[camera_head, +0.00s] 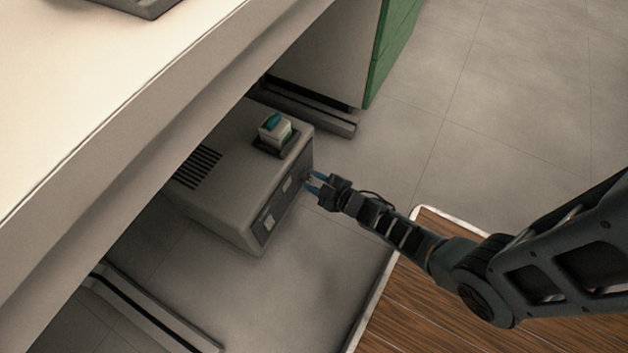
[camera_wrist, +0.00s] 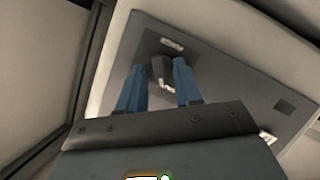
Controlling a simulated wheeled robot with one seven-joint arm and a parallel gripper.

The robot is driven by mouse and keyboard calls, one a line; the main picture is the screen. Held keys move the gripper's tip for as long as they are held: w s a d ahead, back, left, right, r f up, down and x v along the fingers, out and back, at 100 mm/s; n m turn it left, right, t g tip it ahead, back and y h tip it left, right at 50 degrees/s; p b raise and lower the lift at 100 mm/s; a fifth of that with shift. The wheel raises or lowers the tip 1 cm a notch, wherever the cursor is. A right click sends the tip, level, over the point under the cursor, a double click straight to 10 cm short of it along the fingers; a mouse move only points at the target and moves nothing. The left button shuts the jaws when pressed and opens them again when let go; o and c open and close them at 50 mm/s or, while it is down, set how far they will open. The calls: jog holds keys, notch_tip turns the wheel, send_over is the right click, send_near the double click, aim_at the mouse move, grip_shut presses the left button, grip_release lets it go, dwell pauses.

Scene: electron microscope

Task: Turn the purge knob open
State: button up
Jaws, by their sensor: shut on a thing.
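The purge knob (camera_wrist: 162,74) is a small dark knob with a lighter face on the grey front panel (camera_wrist: 220,72) of a beige box (camera_head: 225,195) under the table. My gripper (camera_head: 311,183) reaches the right end of that panel. In the wrist view, the blue fingers of my gripper (camera_wrist: 168,77) stand on either side of the knob and are shut on it. A small pale label (camera_wrist: 172,45) sits just above the knob. In the head view my fingers hide the knob, and its exact turn angle is hard to tell.
A white and teal block (camera_head: 275,129) sits in a dark holder on top of the box. The white table (camera_head: 110,110) overhangs the box on the left. A green-sided cabinet (camera_head: 392,45) stands behind. A wooden platform (camera_head: 440,310) lies at lower right; grey floor is open at upper right.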

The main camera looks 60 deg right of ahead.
jog(key=m+y, duration=0.2)
jog(key=shift+m, duration=0.4)
jog(key=shift+d+m+g+y, duration=0.15)
jog(key=shift+m+y, duration=0.35)
jog(key=shift+m, duration=0.1)
jog(key=shift+d+m+g+y, duration=0.1)
jog(key=shift+m+g+y, duration=0.05)
jog(key=shift+m+y, duration=0.4)
jog(key=m+y, duration=0.1)
jog(key=m, duration=0.2)
jog(key=shift+d+y, duration=0.15)
jog(key=shift+y, duration=0.2)
jog(key=shift+d+f+m+y, duration=0.1)
jog(key=shift+d+m+y, duration=0.1)
jog(key=shift+m+y, duration=0.65)
jog(key=shift+m, duration=0.5)
jog(key=o, duration=1)
jog(key=shift+t, duration=0.4)
